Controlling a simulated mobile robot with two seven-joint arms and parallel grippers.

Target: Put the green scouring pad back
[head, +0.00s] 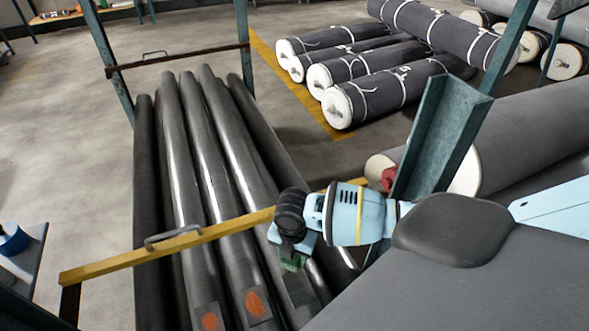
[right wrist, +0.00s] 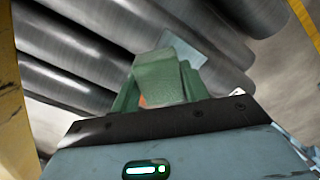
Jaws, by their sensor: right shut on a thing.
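The green scouring pad (right wrist: 160,80) is between the fingers of my right gripper (right wrist: 158,92) in the right wrist view. In the head view my right gripper (head: 291,250) points down over the dark grey rolls, just past the yellow bar. A small bit of green (head: 293,263) shows at its tips; most of the pad is hidden there by the gripper. The gripper is shut on the pad and seems held above the rolls; the exact gap cannot be told. My left gripper is not in view.
Long dark rolls (head: 184,150) lie side by side in a rack with a yellow front bar (head: 115,262) and teal posts (head: 436,135). Orange marks (head: 256,304) show on two rolls. A blue ring-shaped thing (head: 12,241) sits on a surface at left. Wrapped rolls (head: 375,98) lie behind on the floor.

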